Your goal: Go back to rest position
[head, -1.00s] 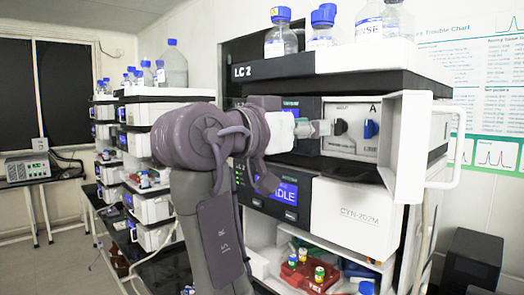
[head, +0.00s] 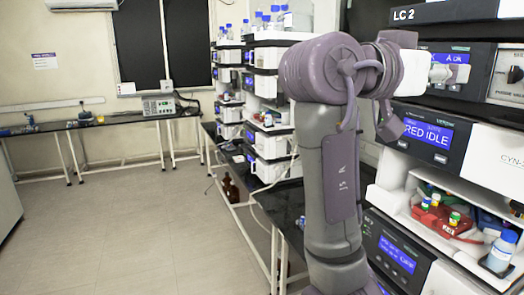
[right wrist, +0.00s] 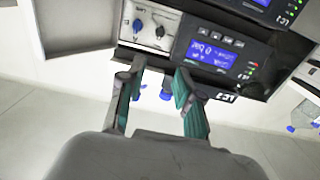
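My right arm rises in the middle of the head view, its forearm bent toward the LC 2 stack (head: 440,12). My right gripper (head: 441,73) is small there, in front of the stack's upper modules. In the right wrist view, its two green-padded fingers (right wrist: 160,88) stand apart with a gap between them. Nothing is held between them. My left gripper is not in view.
A red tray (head: 447,218) with capped vials and a blue-capped bottle (head: 501,250) sit on the stack's open shelf. Another stack (head: 268,90) with bottles on top stands behind my arm. A bench (head: 110,121) runs along the far wall. The floor (head: 130,220) at left is clear.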

